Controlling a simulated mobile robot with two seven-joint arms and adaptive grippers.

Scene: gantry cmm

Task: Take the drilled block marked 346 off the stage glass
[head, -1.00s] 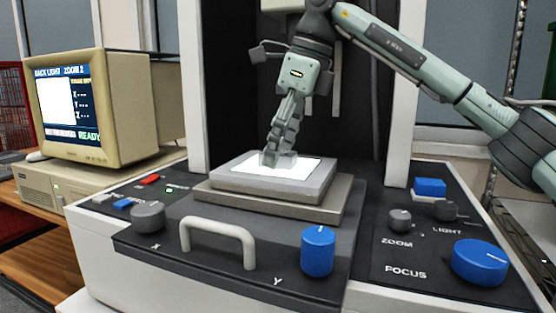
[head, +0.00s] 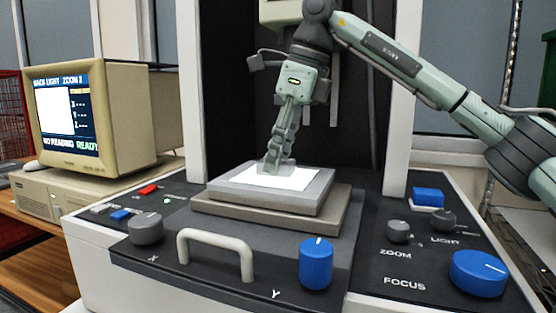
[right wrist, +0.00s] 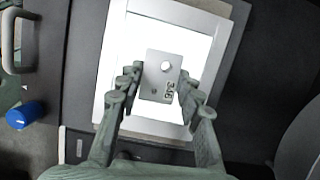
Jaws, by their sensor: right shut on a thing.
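The drilled block (right wrist: 160,75) is a light grey plate with a round hole, a smaller hole and dark digits that read like 346. In the right wrist view it lies between my right gripper's fingers (right wrist: 158,82), which are shut on its two sides. In the head view my right gripper (head: 277,163) points down at the lit stage glass (head: 300,180), and the block is mostly hidden by the fingers. I cannot tell whether the block touches the glass. The bright glass also shows around the block in the right wrist view (right wrist: 198,48). My left gripper is not in view.
The grey stage frame (head: 270,199) surrounds the glass. In front are a white handle (head: 215,235) and a blue Y knob (head: 316,262). Zoom, light and focus knobs (head: 478,273) are at the right. A monitor (head: 110,110) reading NO READING stands at the left.

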